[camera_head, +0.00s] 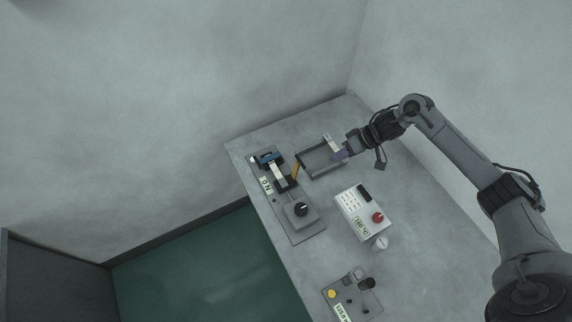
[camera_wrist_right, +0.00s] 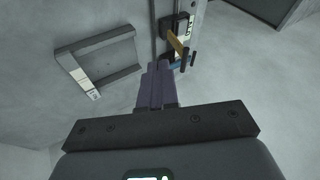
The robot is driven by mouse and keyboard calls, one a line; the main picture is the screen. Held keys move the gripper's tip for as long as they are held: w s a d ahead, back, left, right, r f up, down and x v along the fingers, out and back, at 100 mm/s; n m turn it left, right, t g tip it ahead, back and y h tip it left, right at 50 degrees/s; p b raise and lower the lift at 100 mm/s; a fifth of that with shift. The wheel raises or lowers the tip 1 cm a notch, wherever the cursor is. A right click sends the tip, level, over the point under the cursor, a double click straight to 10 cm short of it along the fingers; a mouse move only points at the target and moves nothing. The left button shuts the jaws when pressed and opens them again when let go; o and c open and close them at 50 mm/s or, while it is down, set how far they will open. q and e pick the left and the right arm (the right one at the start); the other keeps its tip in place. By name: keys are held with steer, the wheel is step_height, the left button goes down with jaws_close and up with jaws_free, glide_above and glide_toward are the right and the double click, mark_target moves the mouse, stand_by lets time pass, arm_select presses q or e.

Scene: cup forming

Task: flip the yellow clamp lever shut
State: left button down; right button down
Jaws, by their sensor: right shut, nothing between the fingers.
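The yellow clamp lever (camera_head: 295,171) stands up from a dark fixture plate (camera_head: 309,231) near the table's far left side. In the right wrist view the lever (camera_wrist_right: 177,42) rises at a slant, beyond the fingertips. My right gripper (camera_head: 341,155) is shut and empty, with its purple fingers together, to the right of the lever and apart from it. Its fingers (camera_wrist_right: 158,72) also show in the right wrist view, pointing toward the fixture. My left gripper is not in view.
A dark rectangular frame (camera_head: 309,175) lies between the lever and my right gripper. The fixture carries a blue part (camera_head: 269,157) and a black knob (camera_head: 301,209). A white control box (camera_head: 352,205) with a red knob and a small panel (camera_head: 351,303) stand nearer.

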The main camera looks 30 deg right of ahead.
steer(key=shift+t, duration=0.5)
steer(key=w+d+r, duration=0.1)
steer(key=w+d+r+b, duration=0.1)
steer(key=w+r, duration=0.1)
steer(key=shift+d+r, duration=0.1)
glide_toward(297, 169)
steer(key=w+d+f, duration=0.2)
steer(key=w+f, duration=0.1)
steer(key=w, duration=0.1)
steer(key=shift+s+a+f, duration=0.1)
steer(key=shift+s+a, duration=0.1)
steer(key=shift+a, duration=0.75)
